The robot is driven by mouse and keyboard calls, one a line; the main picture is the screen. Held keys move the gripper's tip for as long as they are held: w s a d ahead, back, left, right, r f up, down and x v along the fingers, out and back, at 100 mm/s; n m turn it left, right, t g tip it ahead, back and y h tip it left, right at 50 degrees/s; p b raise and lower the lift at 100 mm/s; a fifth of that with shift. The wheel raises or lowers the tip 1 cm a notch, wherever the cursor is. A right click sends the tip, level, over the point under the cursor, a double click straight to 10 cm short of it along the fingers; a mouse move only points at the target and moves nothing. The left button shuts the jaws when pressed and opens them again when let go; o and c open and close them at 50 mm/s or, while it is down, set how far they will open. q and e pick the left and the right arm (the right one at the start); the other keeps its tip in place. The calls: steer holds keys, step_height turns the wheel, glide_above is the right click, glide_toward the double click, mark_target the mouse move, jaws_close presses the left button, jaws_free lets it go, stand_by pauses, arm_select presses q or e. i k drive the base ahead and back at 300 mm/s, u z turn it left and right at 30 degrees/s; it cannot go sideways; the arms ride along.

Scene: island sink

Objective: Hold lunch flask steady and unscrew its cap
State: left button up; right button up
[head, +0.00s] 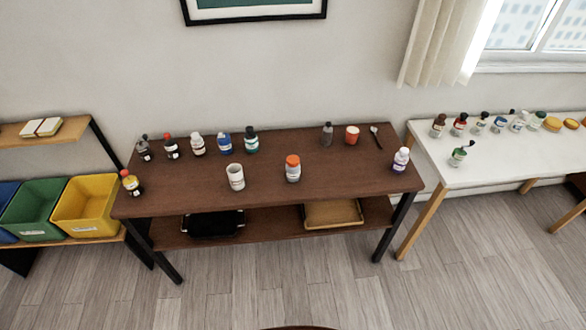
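Neither of my grippers is in view, and nothing is touching the flask.
Several small bottles (198,145) line the back left of the brown table (330,185). A white table (480,175) with more bottles is further right. The front middle tabletop is clear.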

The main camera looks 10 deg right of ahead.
mark_target(292, 173)
steer(key=z, duration=2.2)
steer(key=i, duration=2)
steer(key=u, duration=3.4)
